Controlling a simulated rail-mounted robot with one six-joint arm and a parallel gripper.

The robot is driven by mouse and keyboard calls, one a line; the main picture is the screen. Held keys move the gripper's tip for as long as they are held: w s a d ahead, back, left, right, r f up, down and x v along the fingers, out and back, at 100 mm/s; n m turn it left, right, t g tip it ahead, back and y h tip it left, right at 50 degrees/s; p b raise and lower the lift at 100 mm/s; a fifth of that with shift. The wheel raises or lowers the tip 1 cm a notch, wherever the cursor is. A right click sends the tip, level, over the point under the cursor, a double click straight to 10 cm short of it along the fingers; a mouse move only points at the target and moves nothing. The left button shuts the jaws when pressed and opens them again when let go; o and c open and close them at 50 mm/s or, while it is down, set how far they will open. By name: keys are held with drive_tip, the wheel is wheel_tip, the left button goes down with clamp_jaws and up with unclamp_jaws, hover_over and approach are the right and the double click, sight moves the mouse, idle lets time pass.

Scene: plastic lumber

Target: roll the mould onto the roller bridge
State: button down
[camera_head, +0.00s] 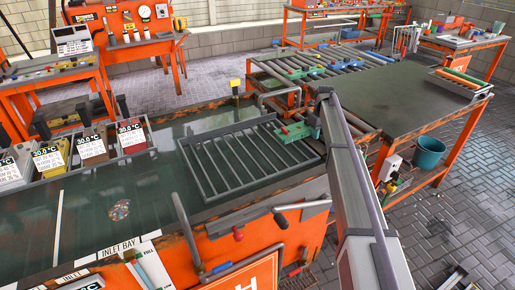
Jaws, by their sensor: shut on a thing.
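My gripper (315,124) is at the far right end of a grey slatted rack (205,189) in the dark water tank. It is shut at a green piece with red ends (290,131), which I take to be the mould or a part of it. The green piece lies on or just above the rack's right end; I cannot tell which. My arm and the small scale hide the fingertips' contact. The roller bridge seems to be the bed of grey rollers (352,57) behind, with blue, red and green pieces on it.
Labelled bins (50,160) line the tank's left side.

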drive_tip(key=c, duration=1.1)
unclamp_jaws()
drive_tip(key=shift+f, duration=0.2)
drive_tip(key=o, duration=0.3)
drive_tip(key=shift+a+r, duration=0.1)
drive_tip(key=shift+r, duration=0.05)
drive_tip(key=o, duration=0.3)
drive_tip(key=shift+s, duration=0.1)
drive_tip(key=shift+r+p, duration=0.5)
drive_tip(key=shift+p, duration=0.2)
wheel_tip(320, 180, up, 6)
drive_tip(key=p, duration=0.6)
drive_tip(key=shift+f, duration=0.1)
